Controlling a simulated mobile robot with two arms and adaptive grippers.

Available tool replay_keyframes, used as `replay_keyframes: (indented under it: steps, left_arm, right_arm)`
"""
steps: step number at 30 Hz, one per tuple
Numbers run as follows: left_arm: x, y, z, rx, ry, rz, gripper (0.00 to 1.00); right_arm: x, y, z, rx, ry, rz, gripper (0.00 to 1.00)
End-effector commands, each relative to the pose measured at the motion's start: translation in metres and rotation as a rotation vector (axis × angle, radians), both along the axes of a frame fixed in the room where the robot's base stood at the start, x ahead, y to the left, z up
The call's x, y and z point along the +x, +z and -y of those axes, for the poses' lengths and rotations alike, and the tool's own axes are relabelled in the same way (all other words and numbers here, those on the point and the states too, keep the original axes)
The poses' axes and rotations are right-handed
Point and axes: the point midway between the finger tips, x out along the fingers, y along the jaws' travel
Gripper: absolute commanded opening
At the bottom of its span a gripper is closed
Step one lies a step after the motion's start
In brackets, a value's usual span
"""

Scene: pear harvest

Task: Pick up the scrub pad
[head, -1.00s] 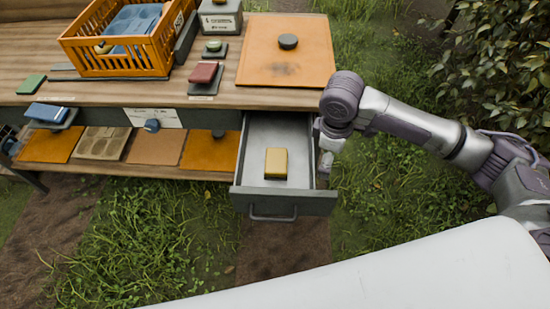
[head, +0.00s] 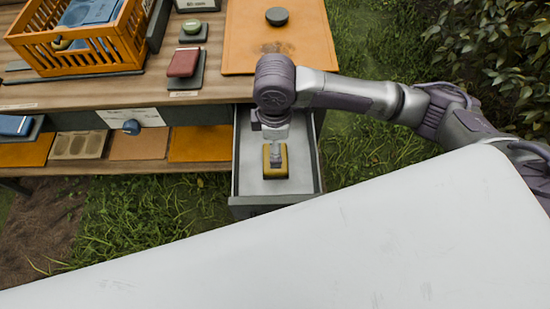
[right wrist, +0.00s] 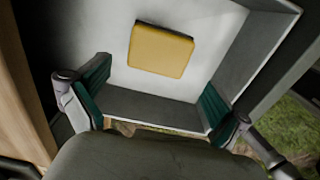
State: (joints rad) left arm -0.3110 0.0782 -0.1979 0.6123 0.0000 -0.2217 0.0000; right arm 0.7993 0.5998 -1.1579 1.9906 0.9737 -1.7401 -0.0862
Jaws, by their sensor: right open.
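The scrub pad, a yellow block with a dark underside (head: 275,175), lies flat on the pale floor of the open drawer (head: 250,184). In the right wrist view the yellow pad (right wrist: 160,50) lies ahead of the fingers, nearer the top of the picture. My right gripper (head: 276,157) points down into the drawer above the pad and hides part of it in the head view. Its two green-padded fingers (right wrist: 155,92) are wide apart with nothing between them. My left gripper is not in view.
Grey drawer walls (right wrist: 262,58) surround the pad. The wooden bench top (head: 215,85) overhangs the drawer's back, with an orange board (head: 300,35), a red block (head: 184,62) and an orange crate (head: 125,50) on it. Grass lies right of the drawer.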

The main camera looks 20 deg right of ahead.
Motion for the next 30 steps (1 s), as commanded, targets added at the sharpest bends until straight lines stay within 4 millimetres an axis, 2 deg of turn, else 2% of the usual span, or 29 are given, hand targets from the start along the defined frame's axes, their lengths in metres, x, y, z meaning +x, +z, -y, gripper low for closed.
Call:
replay_keyframes:
  steps: [1, 4, 8, 12, 18, 26, 30]
  left_arm:
    - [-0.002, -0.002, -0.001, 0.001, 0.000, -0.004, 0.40]
    - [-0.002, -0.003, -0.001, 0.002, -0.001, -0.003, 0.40]
    - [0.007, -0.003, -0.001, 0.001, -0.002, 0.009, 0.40]
    - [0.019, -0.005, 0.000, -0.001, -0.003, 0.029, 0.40]
    - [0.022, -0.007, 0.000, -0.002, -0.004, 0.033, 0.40]
    - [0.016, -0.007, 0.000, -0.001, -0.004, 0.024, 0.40]
    - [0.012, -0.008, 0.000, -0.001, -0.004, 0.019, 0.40]
  right_arm:
    - [0.000, -0.008, 0.000, -0.002, -0.002, -0.002, 1.00]
    - [0.000, -0.017, 0.000, 0.000, 0.000, 0.000, 1.00]
    - [0.000, -0.025, 0.001, -0.001, 0.000, 0.000, 1.00]
    - [-0.002, -0.045, 0.001, -0.001, -0.001, -0.001, 1.00]
    - [-0.002, -0.069, 0.002, -0.001, -0.001, 0.001, 1.00]
    - [-0.001, -0.072, 0.002, -0.001, 0.000, 0.002, 1.00]
    - [-0.001, -0.071, 0.002, -0.001, 0.000, 0.002, 0.78]
